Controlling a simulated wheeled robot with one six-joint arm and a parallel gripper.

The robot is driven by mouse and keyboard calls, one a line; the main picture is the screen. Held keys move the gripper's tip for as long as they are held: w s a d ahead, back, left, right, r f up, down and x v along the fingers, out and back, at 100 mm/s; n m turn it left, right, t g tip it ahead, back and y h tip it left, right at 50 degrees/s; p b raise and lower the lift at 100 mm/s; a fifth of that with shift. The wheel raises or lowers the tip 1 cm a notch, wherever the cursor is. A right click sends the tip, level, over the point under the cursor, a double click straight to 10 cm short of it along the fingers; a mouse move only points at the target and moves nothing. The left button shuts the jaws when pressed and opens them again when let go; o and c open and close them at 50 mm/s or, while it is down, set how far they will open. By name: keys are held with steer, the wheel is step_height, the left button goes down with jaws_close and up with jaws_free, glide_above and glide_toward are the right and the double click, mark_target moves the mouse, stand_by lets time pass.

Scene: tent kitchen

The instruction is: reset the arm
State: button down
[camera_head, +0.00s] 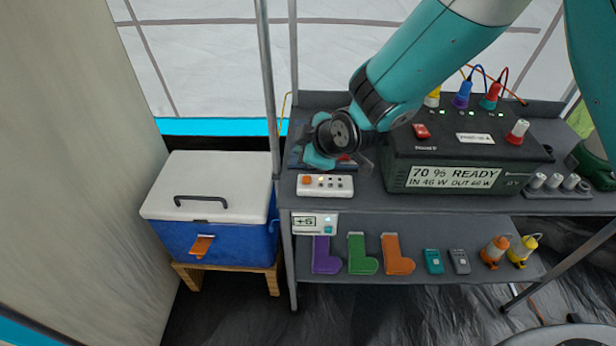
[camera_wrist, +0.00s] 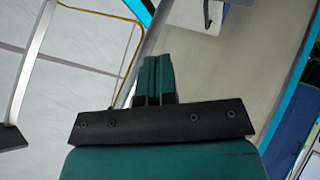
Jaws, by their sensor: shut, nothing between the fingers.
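My teal arm reaches in from the top right of the head view, and its wrist is over the left end of the upper shelf (camera_head: 420,203). My gripper (camera_wrist: 156,62) shows in the wrist view with its two teal fingers together and nothing between them. In the head view the wrist mostly hides the fingers.
A black power station (camera_head: 445,155) with plugged cables stands right of my wrist. A white power strip (camera_head: 325,185) lies just below it. A blue cooler with a white lid (camera_head: 205,178) stands left of the shelf post (camera_head: 268,90). Colored holders and small devices line the lower shelf.

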stand_by(0.3)
steer(key=s+d+r+m+g+p, duration=0.2)
steer(key=s+d+r+m, duration=0.1)
steer(key=s+d+r, duration=0.2)
steer(key=s+d+r+m+g+h+p, duration=0.1)
steer(key=s+d+r, duration=0.4)
steer(key=s+r, duration=0.5)
steer(key=s+d+r+m+g+p, duration=0.3)
steer(key=s+d+r+m+g, duration=0.1)
steer(key=s, duration=0.8)
step_height(320, 180, up, 4)
steer(key=shift+s+d+f+m+h, duration=0.1)
steer(key=shift+s+d+m+h, duration=0.3)
steer(key=shift+d+m, duration=0.5)
steer(key=shift+w+a, duration=0.1)
steer(key=shift+a, duration=0.05)
